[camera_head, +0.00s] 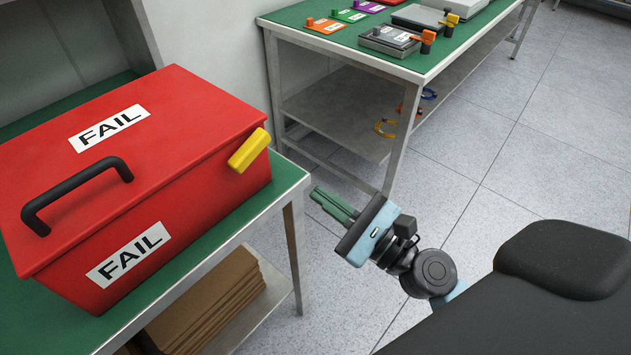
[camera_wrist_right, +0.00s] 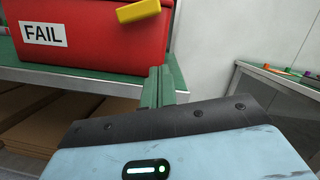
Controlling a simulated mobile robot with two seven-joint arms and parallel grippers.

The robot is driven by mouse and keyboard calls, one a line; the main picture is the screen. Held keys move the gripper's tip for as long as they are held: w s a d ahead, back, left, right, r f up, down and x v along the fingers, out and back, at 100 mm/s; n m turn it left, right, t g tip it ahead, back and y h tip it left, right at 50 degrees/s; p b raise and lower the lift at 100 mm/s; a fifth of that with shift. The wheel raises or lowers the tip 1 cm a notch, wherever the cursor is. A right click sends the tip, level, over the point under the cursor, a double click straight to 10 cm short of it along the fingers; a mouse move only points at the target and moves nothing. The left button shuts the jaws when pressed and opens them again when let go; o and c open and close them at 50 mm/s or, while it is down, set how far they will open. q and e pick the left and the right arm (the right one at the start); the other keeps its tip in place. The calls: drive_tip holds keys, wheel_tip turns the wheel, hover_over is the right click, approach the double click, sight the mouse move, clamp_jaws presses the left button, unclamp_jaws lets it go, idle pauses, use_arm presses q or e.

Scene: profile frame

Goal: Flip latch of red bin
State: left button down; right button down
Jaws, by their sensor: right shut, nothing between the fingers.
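The red bin (camera_head: 190,130) with white FAIL labels and a black handle (camera_head: 80,190) sits closed on a green-topped bench at the left. Its yellow latch (camera_head: 249,150) is on the right side, tilted upward to the right. My right gripper (camera_head: 328,202) is shut and empty, to the right of the bin and lower than the latch, apart from both. In the right wrist view the green fingers (camera_wrist_right: 158,88) are together, below and to the right of the yellow latch (camera_wrist_right: 138,11) on the red bin (camera_wrist_right: 95,45). My left gripper is not in view.
The near bench edge (camera_head: 225,245) lies between my right gripper and the bin's base. Flat brown cardboard (camera_head: 210,300) is stacked on its lower shelf. A second green-topped table (camera_head: 350,45) with several coloured items stands behind. The floor between is clear.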

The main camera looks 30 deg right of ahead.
sight(250, 151)
drive_tip(key=p+x, duration=0.1)
drive_tip(key=x, duration=0.1)
drive_tip(key=p+x, duration=0.1)
drive_tip(key=x, duration=0.2)
drive_tip(key=p+x, duration=0.1)
drive_tip(key=x, duration=0.2)
drive_tip(key=shift+r, duration=0.3)
drive_tip(key=shift+a+r+p, duration=0.25)
drive_tip(key=shift+r+p, duration=0.35)
drive_tip(key=shift+p, duration=0.05)
drive_tip(key=shift+a+r+p, duration=0.25)
drive_tip(key=shift+r+p, duration=0.3)
drive_tip(key=shift+p, duration=0.05)
drive_tip(key=shift+a+r+p, duration=0.25)
drive_tip(key=shift+r+p, duration=0.35)
drive_tip(key=shift+p, duration=0.05)
drive_tip(key=shift+w, duration=0.15)
drive_tip(key=shift+n, duration=0.3)
drive_tip(key=shift+r+n, duration=0.2)
drive_tip(key=shift+n, duration=0.1)
